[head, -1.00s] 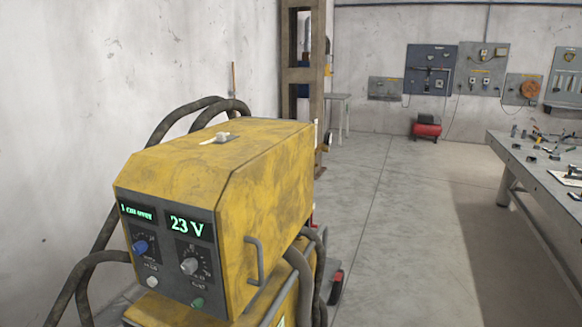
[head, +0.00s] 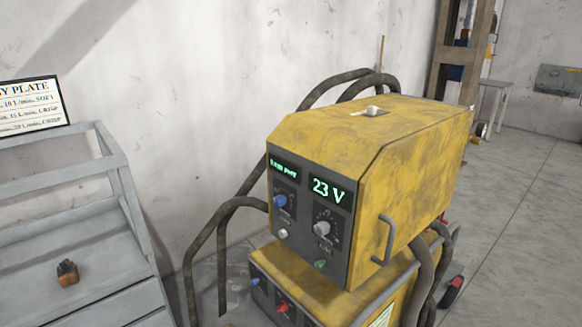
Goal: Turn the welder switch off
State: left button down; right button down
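The yellow welder (head: 410,150) stands right of the middle in the head view. Its dark front panel (head: 300,215) has two lit green displays, and the larger one reads 23 V (head: 328,190). Below the displays are a blue knob (head: 280,201) and a grey knob (head: 322,228). A small whitish switch (head: 373,110) sits on top of the welder; its exact position is too small to tell. Neither gripper is in view.
A grey metal rack (head: 95,250) with a small orange-black object (head: 67,273) stands at the left, under a sign (head: 33,105). Thick dark hoses (head: 233,205) loop beside the welder. A lower yellow unit (head: 365,305) is beneath it. Floor at the right (head: 520,230) is clear.

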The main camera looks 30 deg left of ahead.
aim_at(281, 308)
jog(key=u, duration=0.9)
